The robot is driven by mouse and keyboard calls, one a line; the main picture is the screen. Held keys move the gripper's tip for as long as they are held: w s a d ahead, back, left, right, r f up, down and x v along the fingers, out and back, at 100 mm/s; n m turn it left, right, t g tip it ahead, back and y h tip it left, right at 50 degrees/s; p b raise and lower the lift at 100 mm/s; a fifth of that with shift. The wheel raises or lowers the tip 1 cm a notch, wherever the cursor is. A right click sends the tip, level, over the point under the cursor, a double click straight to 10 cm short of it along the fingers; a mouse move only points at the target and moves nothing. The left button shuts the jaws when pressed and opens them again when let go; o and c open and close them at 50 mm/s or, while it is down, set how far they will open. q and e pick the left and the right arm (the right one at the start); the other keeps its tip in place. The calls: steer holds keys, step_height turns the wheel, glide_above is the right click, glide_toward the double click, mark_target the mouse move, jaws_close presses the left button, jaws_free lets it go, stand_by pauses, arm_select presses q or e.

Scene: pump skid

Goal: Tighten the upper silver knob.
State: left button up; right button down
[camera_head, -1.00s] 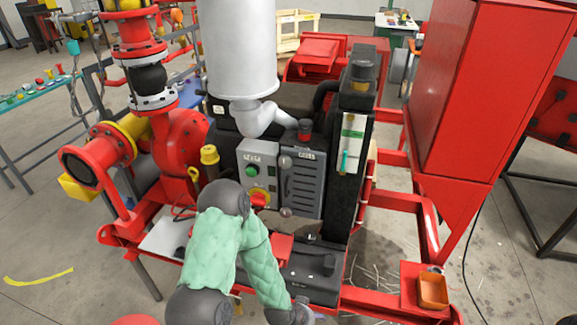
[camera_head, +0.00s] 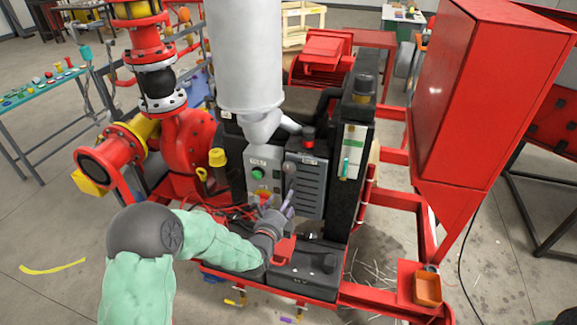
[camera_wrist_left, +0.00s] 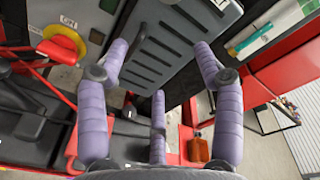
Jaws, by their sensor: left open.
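The upper silver knob (camera_head: 290,167) sits at the upper left edge of a grey slotted panel (camera_head: 309,186) on the pump skid. My left gripper (camera_head: 284,202) is in front of the panel's lower left part, below the upper knob, with its fingers pointing up. In the left wrist view, my left gripper (camera_wrist_left: 160,60) has its purple fingers spread apart over the slotted panel (camera_wrist_left: 165,45) with nothing between them. I cannot make out the upper knob clearly in that view. The lower knob is hidden behind my fingers in the head view. My right gripper is not in view.
Left of the panel is a grey control box with a green button (camera_head: 258,173) and a red knob on yellow (camera_head: 264,196). A white cylinder (camera_head: 245,60) overhangs the panel. A black post (camera_head: 352,165) stands to its right. A red cabinet (camera_head: 480,100) is further right.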

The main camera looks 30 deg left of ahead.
mark_target(289, 170)
arm_select(q)
steer(key=w+a+r, duration=0.1)
steer(key=w, duration=0.2)
steer(key=w+a+r+m, duration=0.1)
steer(key=w, duration=0.3)
steer(key=w+a+r+m+t, duration=0.1)
steer(key=w+a, duration=0.1)
steer(key=w, duration=0.1)
steer(key=shift+w+r+y, duration=0.15)
steer(key=shift+r+y, duration=0.15)
steer(key=shift+r, duration=0.1)
steer(key=c, duration=1.1)
steer(key=shift+c, duration=0.2)
